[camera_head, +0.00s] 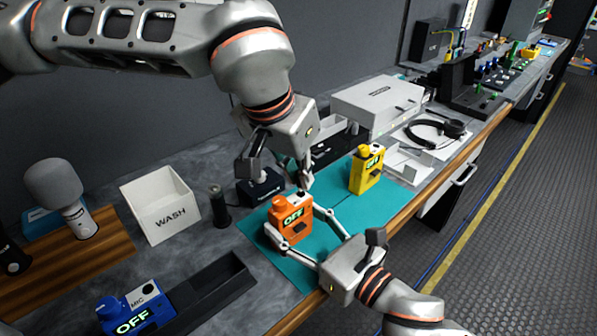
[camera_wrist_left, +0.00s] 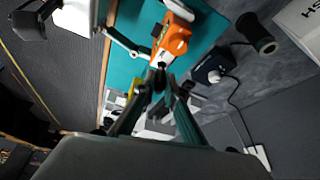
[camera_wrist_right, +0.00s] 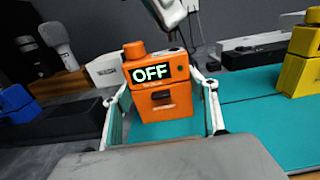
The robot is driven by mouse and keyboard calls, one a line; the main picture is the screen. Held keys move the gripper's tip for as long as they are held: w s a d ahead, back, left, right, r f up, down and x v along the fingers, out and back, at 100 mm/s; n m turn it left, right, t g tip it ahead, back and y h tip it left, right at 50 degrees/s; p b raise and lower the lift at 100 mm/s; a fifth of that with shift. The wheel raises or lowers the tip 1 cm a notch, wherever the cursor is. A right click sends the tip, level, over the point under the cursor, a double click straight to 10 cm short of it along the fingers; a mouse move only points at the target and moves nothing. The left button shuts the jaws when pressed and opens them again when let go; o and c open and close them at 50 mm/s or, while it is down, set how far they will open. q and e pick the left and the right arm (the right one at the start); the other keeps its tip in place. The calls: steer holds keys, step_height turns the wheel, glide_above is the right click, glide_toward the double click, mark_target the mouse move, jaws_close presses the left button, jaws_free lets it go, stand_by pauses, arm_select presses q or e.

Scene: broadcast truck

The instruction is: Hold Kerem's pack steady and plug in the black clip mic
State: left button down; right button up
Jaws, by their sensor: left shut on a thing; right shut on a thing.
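The orange pack (camera_head: 291,218) stands upright on the teal mat (camera_head: 330,218), its display reading OFF. It fills the middle of the right wrist view (camera_wrist_right: 160,95); its name label is too small to read. My right gripper (camera_head: 290,221) is shut on it, one finger on each side. My left gripper (camera_head: 301,180) is above and just behind the pack's top, fingers pointing down. It is shut on a small dark piece, apparently the black clip mic (camera_wrist_left: 158,78), mostly hidden by the fingertips. Whether the piece touches the pack's top is unclear.
A yellow pack (camera_head: 367,172) stands on the mat to the right. A blue pack (camera_head: 135,312) sits at the front left. A white WASH bin (camera_head: 160,208), a dark cylinder (camera_head: 219,207) and a small black box (camera_head: 262,188) stand left and behind. White trays and headphones (camera_head: 436,132) lie further right.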

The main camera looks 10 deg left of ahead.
arm_select(q)
steer(key=shift+f, duration=1.15)
steer(key=c, duration=2)
jaws_free()
steer(key=shift+r, duration=0.15)
steer(key=v, duration=1.1)
steer(key=shift+s+a+r, duration=0.1)
steer(key=shift+s+r, duration=0.05)
steer(key=shift+r, duration=0.2)
arm_select(e)
steer(key=o, duration=1.3)
steer(key=shift+o, duration=0.2)
